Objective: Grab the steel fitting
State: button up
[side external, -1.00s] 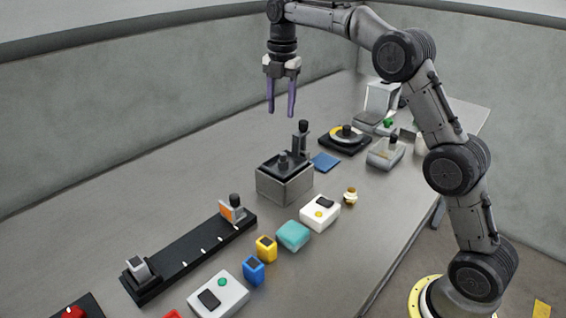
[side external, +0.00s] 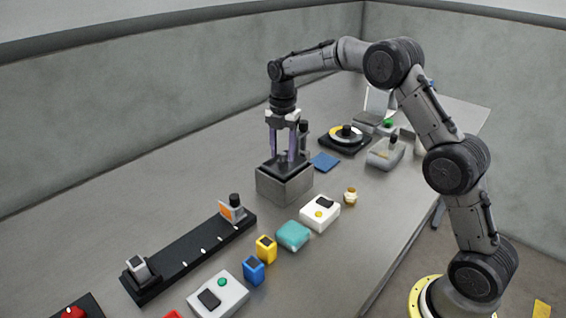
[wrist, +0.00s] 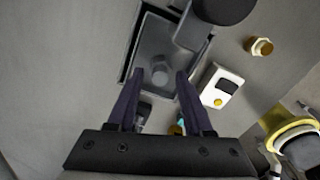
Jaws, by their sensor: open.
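The steel fitting (wrist: 160,73) is a small grey piece with a rounded top, seated in the dark top of a grey box (side external: 284,188). In the wrist view it shows between the fingertips of my gripper (wrist: 160,72). In the side view my gripper (side external: 282,159) points straight down at the box top, its purple fingers open. The fingers hide most of the fitting there. I cannot tell whether either finger touches it.
A dark upright post (side external: 304,138) stands at the box's back edge, close to the fingers. A brass fitting (side external: 350,197) and a white button box (side external: 320,213) lie to the right. A blue pad (side external: 325,162) lies behind.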

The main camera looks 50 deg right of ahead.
aim_at(282, 162)
jog(key=shift+f, duration=1.3)
grip_shut()
jog(key=shift+r, duration=0.15)
